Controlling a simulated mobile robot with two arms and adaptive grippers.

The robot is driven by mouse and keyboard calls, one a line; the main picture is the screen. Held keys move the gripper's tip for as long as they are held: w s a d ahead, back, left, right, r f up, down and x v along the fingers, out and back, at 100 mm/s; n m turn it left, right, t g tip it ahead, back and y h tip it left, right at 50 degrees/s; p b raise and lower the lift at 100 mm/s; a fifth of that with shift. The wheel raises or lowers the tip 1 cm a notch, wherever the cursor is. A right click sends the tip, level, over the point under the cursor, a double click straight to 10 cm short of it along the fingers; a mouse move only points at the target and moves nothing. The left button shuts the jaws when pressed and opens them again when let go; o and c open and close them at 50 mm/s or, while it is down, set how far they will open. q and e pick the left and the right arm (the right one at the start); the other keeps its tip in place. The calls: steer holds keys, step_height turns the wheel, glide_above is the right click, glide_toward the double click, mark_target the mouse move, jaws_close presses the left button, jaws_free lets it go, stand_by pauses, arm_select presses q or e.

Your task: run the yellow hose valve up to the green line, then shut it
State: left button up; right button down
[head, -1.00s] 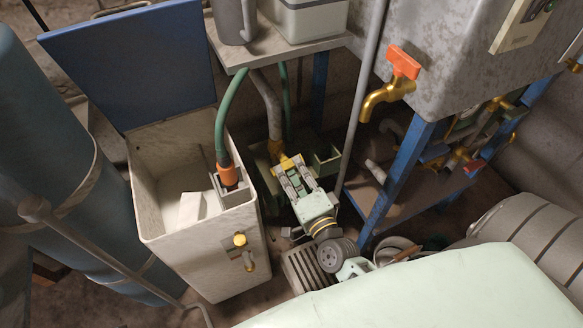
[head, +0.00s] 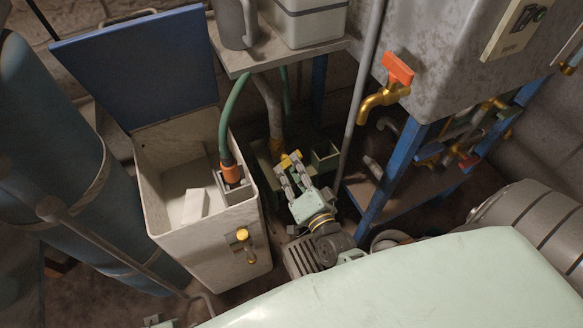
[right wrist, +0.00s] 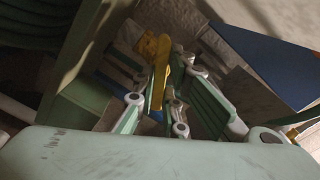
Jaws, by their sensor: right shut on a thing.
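The yellow hose valve (head: 290,159) sits low behind the white tank's right side, at the end of a grey hose (head: 268,100). My right gripper (head: 289,167) reaches it from the front and is shut on its yellow handle. In the right wrist view the handle (right wrist: 161,76) stands between the fingers (right wrist: 152,112), which partly hide it. The open white tank (head: 202,245) stands to the left. A green hose (head: 229,115) with an orange end (head: 231,173) hangs into it. I cannot make out a green line or a liquid level. My left gripper is not clearly in view.
A blue lid (head: 140,70) stands open behind the tank. A small brass tap (head: 243,236) is on the tank's front. A blue cylinder (head: 60,170) stands at left. A brass tap with an orange handle (head: 398,68) and a blue frame (head: 388,185) are at right.

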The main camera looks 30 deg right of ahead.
steer(key=shift+f, duration=0.1)
steer(key=c, duration=1.8)
jaws_free()
steer(key=shift+s, duration=0.1)
steer(key=s, duration=1.2)
steer(key=shift+a, duration=0.4)
steer(key=shift+w, duration=0.1)
stand_by(3.9)
